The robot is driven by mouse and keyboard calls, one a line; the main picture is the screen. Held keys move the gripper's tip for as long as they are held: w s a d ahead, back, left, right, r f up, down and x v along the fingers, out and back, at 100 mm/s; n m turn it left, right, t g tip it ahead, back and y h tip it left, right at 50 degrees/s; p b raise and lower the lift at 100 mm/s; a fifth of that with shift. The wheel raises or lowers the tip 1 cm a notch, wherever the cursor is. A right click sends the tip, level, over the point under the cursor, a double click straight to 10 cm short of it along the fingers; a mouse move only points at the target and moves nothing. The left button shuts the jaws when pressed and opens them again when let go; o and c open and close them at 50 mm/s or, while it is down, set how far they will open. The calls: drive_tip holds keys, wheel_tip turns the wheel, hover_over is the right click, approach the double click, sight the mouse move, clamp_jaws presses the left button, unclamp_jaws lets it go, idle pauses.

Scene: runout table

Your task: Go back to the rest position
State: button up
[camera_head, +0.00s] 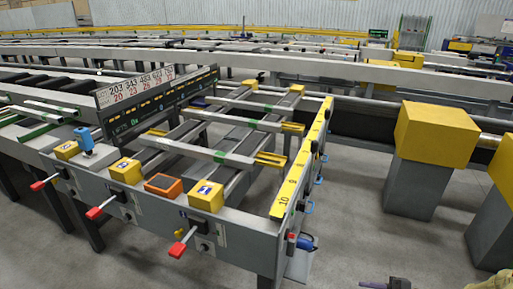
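The runout table (240,228) fills the left and middle of the head view, with its grey front beam towards me. A small dark and olive part (385,284) shows at the bottom edge, right of the table's corner. It may be the end of my arm, but the frame cuts it off. I cannot make out its fingers or anything held. It appears apart from the table.
Yellow boxes (125,171), an orange box (164,186) and red-handled levers (185,241) line the table's front. A blue tool (85,139) stands at left. Yellow-topped grey posts (418,185) stand at right. Grey floor (355,235) lies open between the table and posts.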

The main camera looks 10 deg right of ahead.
drive_tip(key=w+a+r+n+g+h, duration=0.1)
drive_tip(key=a+r+n+g+h, duration=0.1)
drive_tip(key=a+r+n+h, duration=0.45)
drive_tip(key=w+a+r+n+g+h, duration=0.1)
drive_tip(key=a+r+n+g+h, duration=0.15)
drive_tip(key=a, duration=0.75)
drive_tip(key=w+a+r+n+g+h, duration=0.1)
drive_tip(key=a+r+n+h, duration=0.3)
drive_tip(key=a+n+h, duration=0.3)
wheel_tip(320, 180, up, 21)
drive_tip(key=m+y+p, duration=0.1)
drive_tip(key=p, duration=2)
drive_tip(key=shift+a+r, duration=0.15)
drive_tip(key=shift+a, duration=0.15)
